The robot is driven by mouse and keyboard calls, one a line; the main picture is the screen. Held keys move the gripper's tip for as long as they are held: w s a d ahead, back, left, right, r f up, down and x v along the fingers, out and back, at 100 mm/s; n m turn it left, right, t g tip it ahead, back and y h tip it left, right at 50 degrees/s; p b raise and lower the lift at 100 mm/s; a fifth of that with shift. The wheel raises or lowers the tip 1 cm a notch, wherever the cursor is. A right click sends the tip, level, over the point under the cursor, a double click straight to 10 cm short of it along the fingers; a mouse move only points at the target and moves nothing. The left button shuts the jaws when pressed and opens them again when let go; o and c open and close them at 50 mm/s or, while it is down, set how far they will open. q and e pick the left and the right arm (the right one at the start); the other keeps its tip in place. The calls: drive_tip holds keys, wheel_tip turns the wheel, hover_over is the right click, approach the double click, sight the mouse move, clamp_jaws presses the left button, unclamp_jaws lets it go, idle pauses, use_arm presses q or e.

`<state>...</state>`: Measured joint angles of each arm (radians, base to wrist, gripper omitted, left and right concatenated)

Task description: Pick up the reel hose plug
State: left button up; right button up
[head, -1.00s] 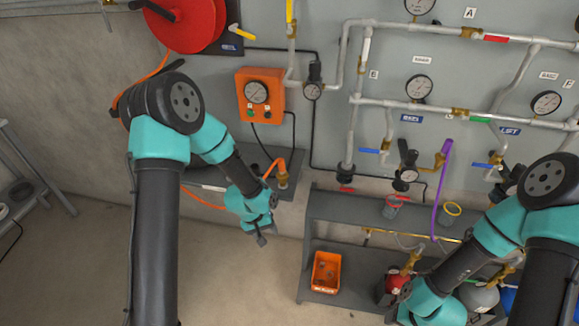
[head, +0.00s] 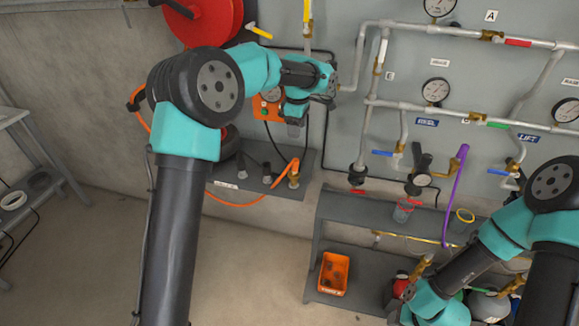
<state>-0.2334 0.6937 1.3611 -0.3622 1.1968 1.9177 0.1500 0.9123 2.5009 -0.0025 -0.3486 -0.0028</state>
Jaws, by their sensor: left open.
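The reel hose plug (head: 293,180) is a brass fitting at the end of the orange hose, standing at the right end of the small grey wall shelf (head: 262,187). The orange hose (head: 277,168) arches into it from the left. My left gripper (head: 295,131) is open and points down in front of the orange gauge box, above the plug in the picture and apart from it. Its fingers are small and partly dark here. My right arm's wrist (head: 440,303) is at the bottom right; its fingers do not show.
The red hose reel (head: 203,22) hangs at the top left. Pipes and gauges (head: 436,91) cover the wall to the right. A grey rack (head: 335,208) below holds an orange bin (head: 333,273) and cups. My left forearm partly covers the orange gauge box (head: 266,108).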

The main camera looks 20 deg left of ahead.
sight(296, 166)
idle(0.4)
use_arm(q)
wheel_tip(296, 166, down, 12)
drive_tip(key=shift+f, duration=0.1)
idle(0.4)
drive_tip(key=shift+f, duration=0.1)
drive_tip(key=f, duration=0.5)
drive_tip(key=shift+w, duration=0.25)
drive_tip(key=shift+c, duration=0.5)
drive_tip(key=c, duration=0.9)
